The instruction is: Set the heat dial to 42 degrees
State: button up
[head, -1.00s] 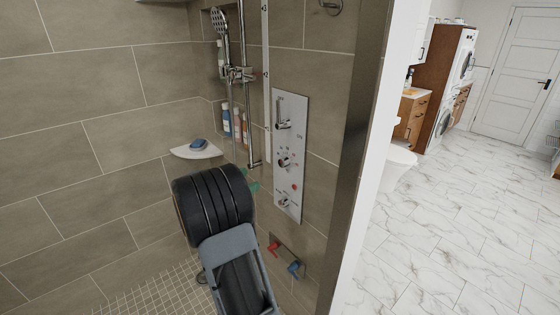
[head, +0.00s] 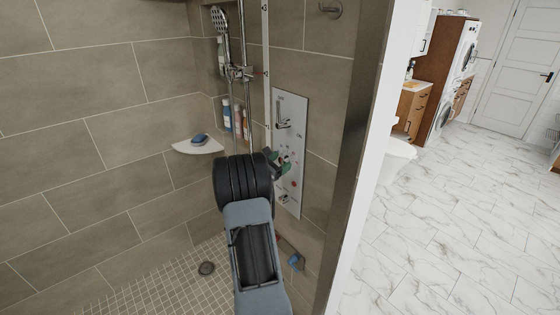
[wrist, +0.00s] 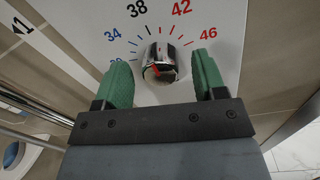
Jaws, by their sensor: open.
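The heat dial (wrist: 160,60) is a chrome knob on the white panel (wrist: 75,20) in the wrist view, with a small red mark on it. Its printed scale shows 34 in blue, 38 in black, and 42 and 46 in red above it. I cannot tell which number the knob points to. My gripper (wrist: 161,68) is open, its green fingers on the left and right of the knob, with gaps on both sides. In the head view my gripper (head: 277,161) is at the middle of the panel (head: 290,108) and largely hides the dial.
On the panel, a lever handle (head: 282,122) sits above the dial and another control (head: 283,197) below. A corner shelf (head: 197,147) holds a blue item. A blue handle (head: 295,261) is low on the wall.

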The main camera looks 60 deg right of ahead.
jog(key=shift+d, duration=0.15)
jog(key=c, duration=0.9)
jog(key=shift+f+b, duration=0.15)
jog(key=shift+b, duration=0.3)
